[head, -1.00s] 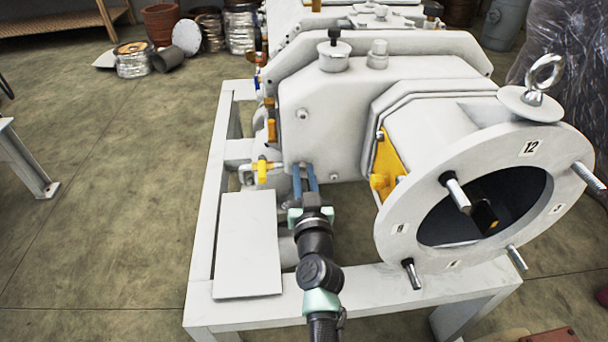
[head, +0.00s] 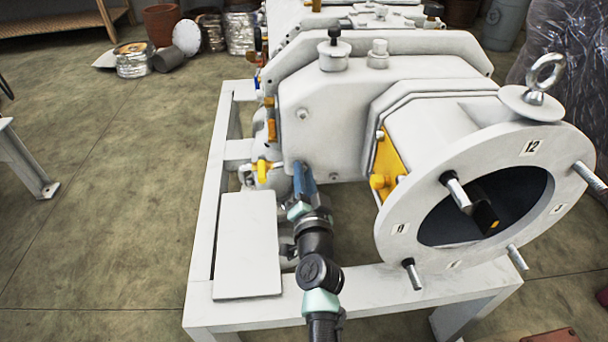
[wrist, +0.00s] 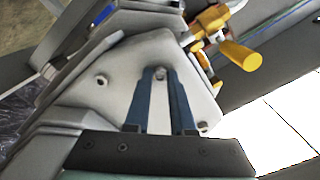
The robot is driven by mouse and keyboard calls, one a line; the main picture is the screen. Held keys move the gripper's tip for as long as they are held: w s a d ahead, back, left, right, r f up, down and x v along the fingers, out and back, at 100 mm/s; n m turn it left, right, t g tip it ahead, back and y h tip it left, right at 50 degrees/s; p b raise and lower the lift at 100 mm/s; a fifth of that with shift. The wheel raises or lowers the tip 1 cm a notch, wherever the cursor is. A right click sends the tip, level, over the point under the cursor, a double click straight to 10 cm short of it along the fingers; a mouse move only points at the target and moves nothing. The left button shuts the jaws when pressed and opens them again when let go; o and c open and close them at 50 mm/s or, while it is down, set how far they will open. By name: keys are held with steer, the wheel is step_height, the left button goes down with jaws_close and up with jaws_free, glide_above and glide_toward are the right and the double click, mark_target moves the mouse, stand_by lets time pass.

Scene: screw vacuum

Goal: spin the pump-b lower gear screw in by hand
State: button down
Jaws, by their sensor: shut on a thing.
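The grey pump housing (head: 335,120) stands on the white frame. My gripper (head: 303,168) reaches its lower front face from below, with blue fingers seen nearly edge-on in the head view. In the wrist view my gripper (wrist: 161,76) has its fingertips closed around a small round screw head (wrist: 160,72) at the housing face. The screw's shank and how deep it sits are hidden. In the head view the fingers cover this screw.
Another screw (head: 302,114) sits higher on the housing face. A yellow-handled valve (head: 262,172) is close to the left of the fingers. The round flange (head: 400,228) with studs stands to the right. A flat white plate (head: 246,245) lies left of my wrist.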

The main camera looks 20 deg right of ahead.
steer(key=m, duration=1.2)
steer(key=shift+f+p, duration=0.15)
steer(key=shift+p, duration=0.25)
steer(key=shift+m, duration=0.3)
steer(key=c, duration=0.8)
jaws_free()
steer(key=shift+o, duration=0.2)
steer(key=shift+s, duration=0.1)
steer(key=p+v, duration=0.2)
steer(key=v, duration=1.1)
steer(key=shift+p, duration=0.3)
steer(key=shift+r, duration=0.2)
